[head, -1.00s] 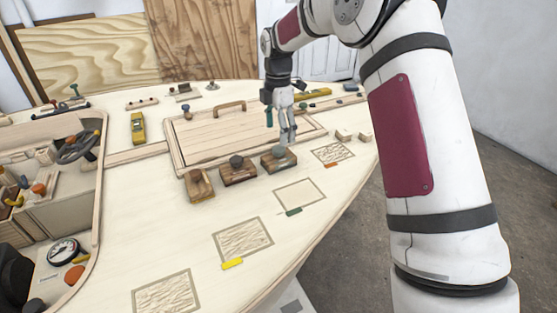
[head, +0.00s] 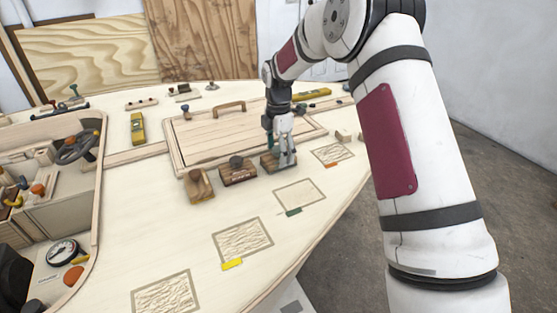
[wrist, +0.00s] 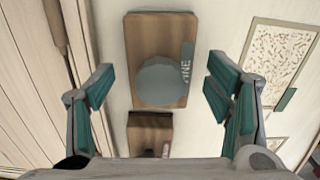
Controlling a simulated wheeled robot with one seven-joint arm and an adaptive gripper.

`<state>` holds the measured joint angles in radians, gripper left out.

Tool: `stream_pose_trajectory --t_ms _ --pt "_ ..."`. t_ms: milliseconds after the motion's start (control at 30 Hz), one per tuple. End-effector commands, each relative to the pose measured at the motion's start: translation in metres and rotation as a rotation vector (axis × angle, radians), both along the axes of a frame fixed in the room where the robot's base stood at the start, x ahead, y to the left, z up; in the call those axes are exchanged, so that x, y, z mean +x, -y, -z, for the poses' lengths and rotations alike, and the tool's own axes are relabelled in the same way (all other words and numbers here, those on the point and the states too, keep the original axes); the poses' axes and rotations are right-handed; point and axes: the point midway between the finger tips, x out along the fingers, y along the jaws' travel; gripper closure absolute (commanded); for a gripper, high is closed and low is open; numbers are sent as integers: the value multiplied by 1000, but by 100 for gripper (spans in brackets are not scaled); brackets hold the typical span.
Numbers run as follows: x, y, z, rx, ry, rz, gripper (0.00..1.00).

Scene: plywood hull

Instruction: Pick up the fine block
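The fine block (head: 268,163) is a brown wooden block with a round grey knob, the rightmost of three blocks on the pale deck. In the wrist view the fine block (wrist: 178,98) lies below my gripper, its knob near the middle, with a partly hidden grey label ending in "INE". My gripper (head: 284,157) points down at the block in the head view and hides part of it. In the wrist view my gripper (wrist: 158,80) is open, its green-padded fingers on either side of the block with gaps showing. Whether the fingertips reach its height is unclear.
The middle block (head: 238,173) and left block (head: 198,187) stand close by on the left. A hatch panel (head: 215,140) with a handle lies behind them. Outlined patches with a green tab (head: 293,212) and a yellow tab (head: 232,264) lie in front. Small pale blocks (head: 343,135) stand to the right.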

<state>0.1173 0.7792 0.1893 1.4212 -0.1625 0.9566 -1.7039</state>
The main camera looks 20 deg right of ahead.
Motion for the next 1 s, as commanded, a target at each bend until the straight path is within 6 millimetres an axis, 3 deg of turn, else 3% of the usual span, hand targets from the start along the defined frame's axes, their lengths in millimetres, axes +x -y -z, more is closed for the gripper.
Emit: stream_pose_trajectory --t_ms 33,200,567,900,1000 --pt "0 0 0 0 0 0 45" --pt "0 0 0 0 0 0 82" --pt "0 0 -3 0 2 1 82" --pt "1 0 -38 0 4 1 82" --pt "-14 -1 -38 0 -1 1 82"
